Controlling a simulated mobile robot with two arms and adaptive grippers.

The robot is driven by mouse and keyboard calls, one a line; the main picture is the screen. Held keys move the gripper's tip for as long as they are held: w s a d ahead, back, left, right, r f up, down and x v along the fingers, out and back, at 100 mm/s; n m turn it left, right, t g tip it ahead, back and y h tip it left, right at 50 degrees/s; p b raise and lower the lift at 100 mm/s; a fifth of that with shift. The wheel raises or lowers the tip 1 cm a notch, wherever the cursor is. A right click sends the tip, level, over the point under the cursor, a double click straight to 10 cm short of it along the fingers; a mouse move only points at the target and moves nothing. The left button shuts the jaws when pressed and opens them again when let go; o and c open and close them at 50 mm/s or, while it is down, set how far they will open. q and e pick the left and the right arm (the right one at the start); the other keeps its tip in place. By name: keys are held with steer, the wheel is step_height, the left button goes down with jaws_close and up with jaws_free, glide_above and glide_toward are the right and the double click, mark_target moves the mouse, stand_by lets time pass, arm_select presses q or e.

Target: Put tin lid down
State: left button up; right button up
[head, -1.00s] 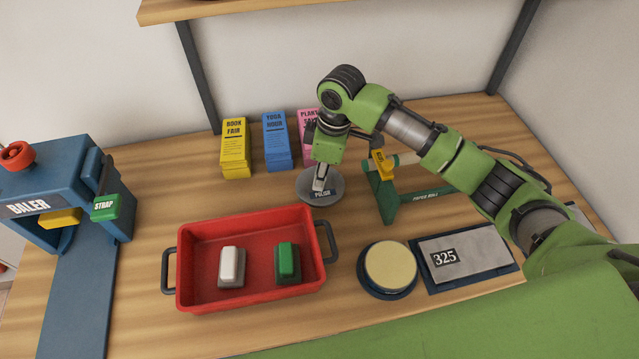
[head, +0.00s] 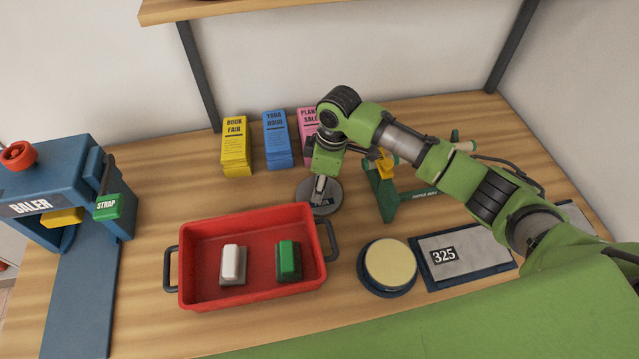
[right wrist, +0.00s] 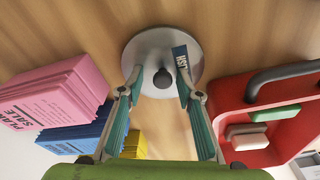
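The tin lid (head: 310,207) is a grey metal disc with a dark label and a small knob. It appears to lie flat on the table behind the red tray. In the right wrist view the lid (right wrist: 150,47) has its dark knob between my fingers. My right gripper (head: 320,184) is over the lid. Its two fingers (right wrist: 160,82) are spread, with a gap on each side of the knob. A round blue-rimmed tin (head: 390,263) with a pale yellow top stands at the front right, apart from the lid. My left gripper is out of view.
The red tray (head: 187,285) holds a white and a green block. Yellow (head: 235,145), blue (head: 277,140) and pink (head: 307,122) card stacks stand behind. A green paper-roll stand (head: 410,207) is close right of the lid. A 325 plate (head: 480,250) lies right; the baler (head: 45,190) stands left.

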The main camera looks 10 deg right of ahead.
mark_target(326, 193)
step_height(326, 193, up, 12)
steer(key=d+b, duration=0.1)
steer(key=shift+s+d+b, duration=0.3)
steer(key=shift+b, duration=0.05)
steer(key=shift+r, duration=0.1)
stand_by(0.3)
